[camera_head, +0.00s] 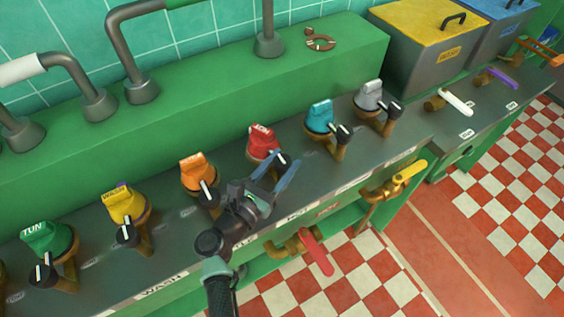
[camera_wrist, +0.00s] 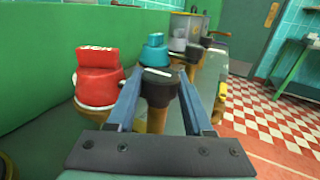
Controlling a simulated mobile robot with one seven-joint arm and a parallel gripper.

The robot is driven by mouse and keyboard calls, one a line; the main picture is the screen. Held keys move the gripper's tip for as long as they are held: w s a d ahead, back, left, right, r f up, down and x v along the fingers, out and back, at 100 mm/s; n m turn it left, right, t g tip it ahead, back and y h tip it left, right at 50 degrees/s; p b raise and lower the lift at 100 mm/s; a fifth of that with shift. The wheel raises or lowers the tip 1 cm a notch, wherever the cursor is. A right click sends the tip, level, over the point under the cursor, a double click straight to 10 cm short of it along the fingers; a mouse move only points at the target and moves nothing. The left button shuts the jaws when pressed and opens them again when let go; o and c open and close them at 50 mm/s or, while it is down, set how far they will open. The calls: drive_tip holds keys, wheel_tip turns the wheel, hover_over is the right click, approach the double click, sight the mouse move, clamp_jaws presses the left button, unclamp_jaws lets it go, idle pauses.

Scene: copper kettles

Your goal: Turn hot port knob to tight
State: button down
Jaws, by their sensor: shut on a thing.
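The red-capped port (camera_head: 264,142) stands on the dark counter, with a small black knob (camera_head: 284,160) at its right front. In the wrist view the red cap (camera_wrist: 97,77) is at the left, and the black knob (camera_wrist: 159,88) with a white line on top sits between my blue fingers. My gripper (camera_head: 283,165) reaches over the counter from the front, shut on this black knob with one finger on each side. The line runs roughly crosswise in the wrist view. The fingers partly hide the knob's sides. I cannot read a tight mark.
Similar ports stand in the row: orange (camera_head: 198,174) and yellow (camera_head: 124,204) to the left, teal (camera_head: 320,118) and grey (camera_head: 369,97) to the right. A red lever (camera_head: 317,252) and a yellow lever (camera_head: 410,171) stick out below the counter's front edge. Checkered floor lies beyond.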

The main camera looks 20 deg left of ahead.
drive_tip(key=shift+c, duration=1.5)
unclamp_jaws()
drive_tip(key=shift+s, duration=0.1)
drive_tip(key=b+v, duration=0.1)
drive_tip(key=v, duration=1.2)
